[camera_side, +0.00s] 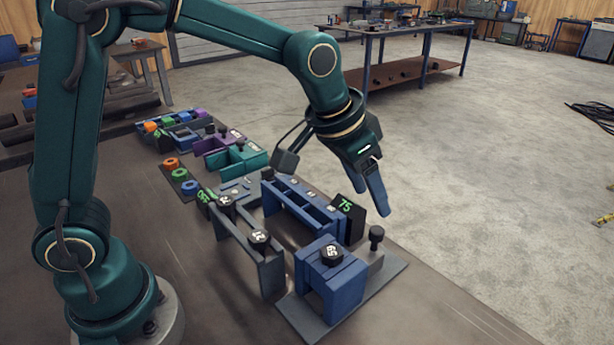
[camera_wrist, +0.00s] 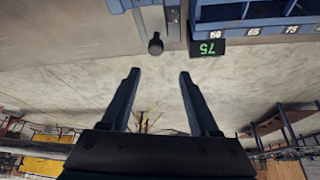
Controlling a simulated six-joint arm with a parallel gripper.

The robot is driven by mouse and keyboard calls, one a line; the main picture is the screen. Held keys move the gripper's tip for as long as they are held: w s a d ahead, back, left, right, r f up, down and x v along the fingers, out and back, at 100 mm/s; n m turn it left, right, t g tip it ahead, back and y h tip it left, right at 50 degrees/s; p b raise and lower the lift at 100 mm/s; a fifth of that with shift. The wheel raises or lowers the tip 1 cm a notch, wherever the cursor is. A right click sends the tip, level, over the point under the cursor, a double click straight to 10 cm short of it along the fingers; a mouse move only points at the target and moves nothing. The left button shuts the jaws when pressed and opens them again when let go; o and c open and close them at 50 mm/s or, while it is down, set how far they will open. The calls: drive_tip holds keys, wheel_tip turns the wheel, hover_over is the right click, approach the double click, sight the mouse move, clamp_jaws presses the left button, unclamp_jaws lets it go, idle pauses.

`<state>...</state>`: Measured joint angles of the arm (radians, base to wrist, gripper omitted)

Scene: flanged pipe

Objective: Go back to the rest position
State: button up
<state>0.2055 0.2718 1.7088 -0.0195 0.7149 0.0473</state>
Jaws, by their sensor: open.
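My gripper (camera_side: 376,190) hangs above the far right edge of the bench, near the black block with a green 75 (camera_side: 347,218). In the wrist view, my gripper (camera_wrist: 158,85) has its two blue fingers wide apart with nothing between them. The block with the green 75 (camera_wrist: 208,48) lies beyond the fingertips at the upper right. A dark knob on a post (camera_wrist: 155,43) stands just past the fingertips in that view. The fingers appear clear of both.
A blue slotted rack (camera_side: 302,208) stands below and left of my gripper. A blue stand with a black 65 block (camera_side: 332,255) sits on a grey plate (camera_side: 378,285) in front. A grey stand bears a black 21 block (camera_side: 260,237). Open floor (camera_side: 480,180) lies right.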

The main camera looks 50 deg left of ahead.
drive_tip(key=s+a+r+n+t, duration=0.2)
drive_tip(key=s+a+r, duration=0.45)
drive_tip(key=s, duration=0.25)
drive_tip(key=s+a+f+g+y, duration=0.1)
drive_tip(key=s+f, duration=0.3)
drive_tip(key=s, duration=0.6)
drive_tip(key=shift+f+n, duration=0.4)
